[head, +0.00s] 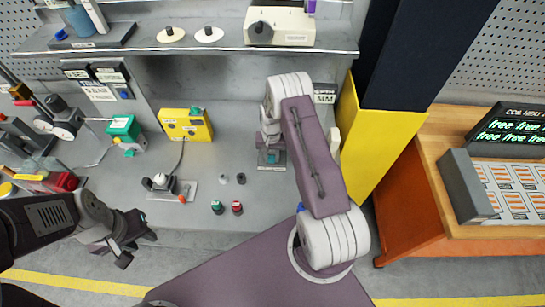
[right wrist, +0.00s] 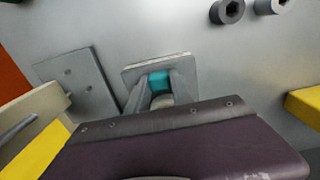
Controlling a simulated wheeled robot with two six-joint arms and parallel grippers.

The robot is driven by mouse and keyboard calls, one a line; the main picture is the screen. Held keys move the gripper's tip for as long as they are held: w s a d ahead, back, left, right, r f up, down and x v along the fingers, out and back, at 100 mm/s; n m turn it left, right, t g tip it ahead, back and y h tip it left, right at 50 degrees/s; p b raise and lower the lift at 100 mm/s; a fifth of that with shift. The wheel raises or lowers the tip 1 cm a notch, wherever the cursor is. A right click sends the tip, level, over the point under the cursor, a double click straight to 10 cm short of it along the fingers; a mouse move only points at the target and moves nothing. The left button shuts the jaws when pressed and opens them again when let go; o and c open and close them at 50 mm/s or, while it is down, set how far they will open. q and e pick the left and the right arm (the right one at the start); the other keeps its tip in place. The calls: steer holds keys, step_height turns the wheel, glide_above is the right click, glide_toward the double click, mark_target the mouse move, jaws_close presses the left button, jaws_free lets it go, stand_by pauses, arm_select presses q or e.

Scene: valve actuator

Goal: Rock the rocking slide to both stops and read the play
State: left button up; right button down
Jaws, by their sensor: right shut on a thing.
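A small teal block, which looks like the rocking slide (head: 270,157), sits on a square grey plate on the bench below my right arm. It also shows in the right wrist view (right wrist: 159,80), between the fingers of my right gripper (right wrist: 161,88). The right gripper is shut on this block, one finger on each side. My arm link hides the near part of the block, and its tilt cannot be told. My left gripper (head: 138,246) is open and empty over the bench's front edge at the lower left, far from the block.
A grey plate (right wrist: 77,84) lies beside the block's plate. A yellow box (head: 185,125), a dial gauge (head: 70,124), a green-topped and a red-topped piece (head: 237,207) stand left of my right arm. A yellow and dark column (head: 385,130) rises close on the right.

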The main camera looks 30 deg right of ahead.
steer(key=shift+w, duration=0.1)
steer(key=c, duration=1)
jaws_free()
steer(key=shift+c, duration=0.2)
step_height(320, 180, up, 8)
steer(key=b, duration=0.3)
steer(key=shift+r, duration=0.6)
